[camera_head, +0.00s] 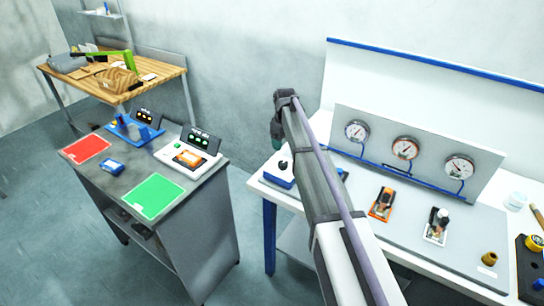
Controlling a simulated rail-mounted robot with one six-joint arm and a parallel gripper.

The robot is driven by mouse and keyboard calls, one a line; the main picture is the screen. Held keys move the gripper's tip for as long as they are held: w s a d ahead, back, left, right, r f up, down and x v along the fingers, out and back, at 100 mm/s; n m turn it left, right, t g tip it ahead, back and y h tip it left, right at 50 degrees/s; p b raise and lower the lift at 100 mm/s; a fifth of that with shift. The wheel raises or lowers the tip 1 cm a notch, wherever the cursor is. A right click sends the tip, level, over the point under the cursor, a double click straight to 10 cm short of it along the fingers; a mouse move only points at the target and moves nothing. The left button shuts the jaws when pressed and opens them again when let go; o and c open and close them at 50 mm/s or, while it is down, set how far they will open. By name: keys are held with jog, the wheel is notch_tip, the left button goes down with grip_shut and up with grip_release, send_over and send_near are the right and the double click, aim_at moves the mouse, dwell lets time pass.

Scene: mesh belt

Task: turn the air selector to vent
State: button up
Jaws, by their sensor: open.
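I cannot tell for sure which fitting is the air selector. On the white bench at right stand a blue-and-white box with a black knob (282,168), an orange fitting (382,203) and a fitting with a black lever on a white plate (437,226). Their labels and positions are too small to read. My arm rises across the middle of the view, just right of the black-knob box, and hides part of the bench. My gripper's fingers do not show.
A grey panel with several round gauges (404,149) and blue tubing stands behind the fittings. A brass piece (489,258) sits at the bench's front right. A grey cabinet (120,165) at left bears red and green mats and devices. Floor separates cabinet and bench.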

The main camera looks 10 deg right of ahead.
aim_at(283, 163)
notch_tip(283, 163, down, 11)
jog(key=b, duration=1.1)
jog(key=shift+s, duration=0.1)
jog(key=shift+r, duration=0.15)
jog(key=c, duration=0.9)
jog(key=shift+c, duration=0.2)
